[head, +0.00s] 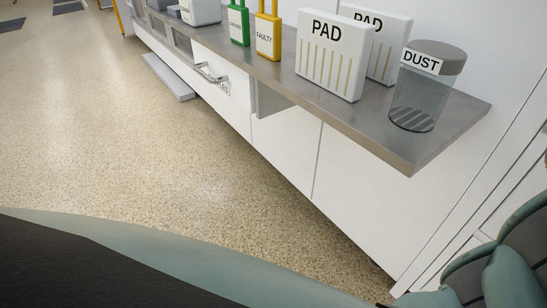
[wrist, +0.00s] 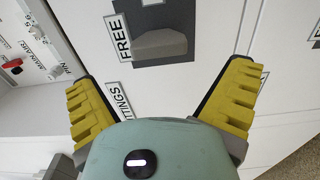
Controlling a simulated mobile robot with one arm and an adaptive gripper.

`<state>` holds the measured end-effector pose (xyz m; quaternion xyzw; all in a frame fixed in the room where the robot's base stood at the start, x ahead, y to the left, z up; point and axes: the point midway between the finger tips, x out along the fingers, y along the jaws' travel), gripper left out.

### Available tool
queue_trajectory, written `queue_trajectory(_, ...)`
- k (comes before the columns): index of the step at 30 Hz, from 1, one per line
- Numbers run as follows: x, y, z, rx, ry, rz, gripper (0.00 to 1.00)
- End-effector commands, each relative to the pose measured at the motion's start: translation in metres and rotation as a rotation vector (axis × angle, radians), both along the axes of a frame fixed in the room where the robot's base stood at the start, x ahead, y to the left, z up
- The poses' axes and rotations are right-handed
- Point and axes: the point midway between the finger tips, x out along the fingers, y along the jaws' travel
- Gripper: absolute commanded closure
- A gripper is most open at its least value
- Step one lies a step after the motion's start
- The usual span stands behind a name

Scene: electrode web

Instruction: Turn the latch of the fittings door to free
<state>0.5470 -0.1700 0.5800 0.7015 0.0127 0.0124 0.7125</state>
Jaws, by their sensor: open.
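The latch (wrist: 158,42) is a grey block on a dark backing on a white door front (wrist: 190,85) in the wrist view. A "FREE" label (wrist: 125,38) is beside its left end. A partly hidden label ending in "TTINGS" (wrist: 125,106) is lower on the same front. My gripper (wrist: 158,73) is open, its yellow fingers apart on either side below the latch. Nothing is between the fingers, and they look clear of the latch. The upper part of the latch backing is cut off by the frame. I cannot make out the latch in the head view.
A control panel (wrist: 35,35) with a red knob is at the left of the wrist view. In the head view, a grey counter (head: 440,135) carries pads, a dust jar (head: 424,88) and tags. A low white step (head: 168,77) lies by the cabinets. The speckled floor (head: 130,150) is open.

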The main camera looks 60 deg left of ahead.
Motion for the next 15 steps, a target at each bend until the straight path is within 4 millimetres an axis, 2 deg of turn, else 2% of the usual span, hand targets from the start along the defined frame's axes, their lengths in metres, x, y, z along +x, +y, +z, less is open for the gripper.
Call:
queue_trajectory(6,-0.034,-0.004,0.0,0.0,0.002,-0.011,0.0)
queue_trajectory(15,-0.063,-0.004,0.0,0.0,0.001,-0.007,0.0)
